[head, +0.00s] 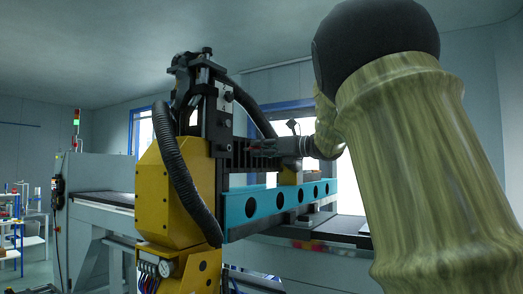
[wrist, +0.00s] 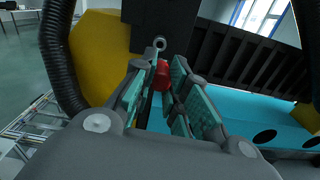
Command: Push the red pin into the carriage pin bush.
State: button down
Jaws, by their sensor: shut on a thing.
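The red pin (wrist: 161,75) is between the teal-padded fingers of my gripper (wrist: 160,82) in the wrist view. My gripper is shut on it, and the pads hide part of it. A small metal ring (wrist: 159,43) shows just beyond the pin, in front of the dark carriage block (wrist: 185,14); I cannot tell whether it belongs to the pin. In the head view my gripper (head: 262,147) is at the right side of the black carriage (head: 218,115), and the pin is too small to make out. I cannot make out the pin bush.
A yellow housing (head: 172,200) with a thick black hose (head: 177,165) stands left of the carriage. A teal beam with round holes (head: 262,207) runs below my gripper. A black ribbed part (wrist: 250,60) is close on the right in the wrist view.

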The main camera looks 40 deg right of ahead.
aim_at(250, 148)
jog(key=x, duration=0.3)
jog(key=shift+r+b, duration=0.15)
jog(key=shift+b, duration=0.15)
jog(key=shift+w+a+r, duration=0.15)
jog(key=shift+w+a, duration=0.05)
jog(key=shift+w, duration=0.15)
jog(key=shift+w+a, duration=0.15)
jog(key=shift+w, duration=0.25)
jog(key=shift+s, duration=0.15)
jog(key=shift+b, duration=1.4)
dwell(1.3)
